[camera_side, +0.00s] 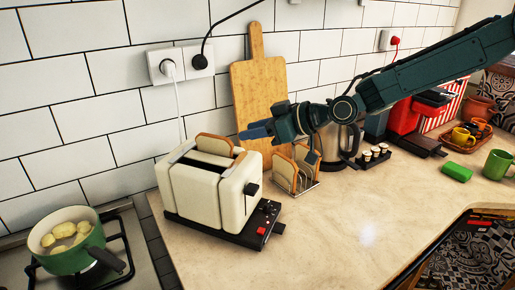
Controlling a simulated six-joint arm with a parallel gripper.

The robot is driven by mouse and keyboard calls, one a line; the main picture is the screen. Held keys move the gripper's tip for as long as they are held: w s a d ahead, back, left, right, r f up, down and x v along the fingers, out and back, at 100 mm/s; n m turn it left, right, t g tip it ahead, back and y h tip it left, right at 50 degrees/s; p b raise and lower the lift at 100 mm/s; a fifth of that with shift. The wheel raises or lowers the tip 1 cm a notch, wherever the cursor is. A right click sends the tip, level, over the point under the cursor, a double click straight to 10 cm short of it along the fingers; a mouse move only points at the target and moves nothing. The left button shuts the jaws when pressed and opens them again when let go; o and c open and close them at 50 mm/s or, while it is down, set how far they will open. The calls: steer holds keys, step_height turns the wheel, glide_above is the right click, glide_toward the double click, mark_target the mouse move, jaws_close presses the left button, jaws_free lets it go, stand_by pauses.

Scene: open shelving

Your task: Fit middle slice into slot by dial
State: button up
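A cream toaster (205,197) stands on a dark base on the counter. A bread slice (214,145) stands up out of its far slot; the near slot looks dark and empty. A black knob (252,189) is on its right end. A wire toast rack (299,187) to the right holds bread slices (283,173), close together and partly overlapping. My gripper (246,133) is above and behind the toaster's right end, its blue fingers pointing left. No bread shows in it. The fingers are seen side-on, so their opening cannot be told.
A wooden board (259,84) leans on the tiled wall behind my gripper. A green pot (73,259) is on the hob at left. The front counter is clear.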

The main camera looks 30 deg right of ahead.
stand_by(0.4)
steer(key=s+d+r+m+g+h, duration=0.1)
steer(key=s+d+r+h, duration=0.1)
steer(key=s+d, duration=0.5)
steer(key=s+d+r+m+g+h, duration=0.1)
steer(key=s+d+r+m+h, duration=0.15)
steer(key=s, duration=0.85)
steer(key=s+d+f+m+g+h, duration=0.1)
steer(key=s+d, duration=0.3)
steer(key=s, duration=0.5)
steer(key=s+d+f+m+g+h, duration=0.1)
steer(key=s+d, duration=0.3)
steer(key=s, duration=0.6)
steer(key=shift+f+m+g+h, duration=0.4)
steer(key=shift+m+g+h, duration=0.35)
steer(key=shift+m, duration=0.1)
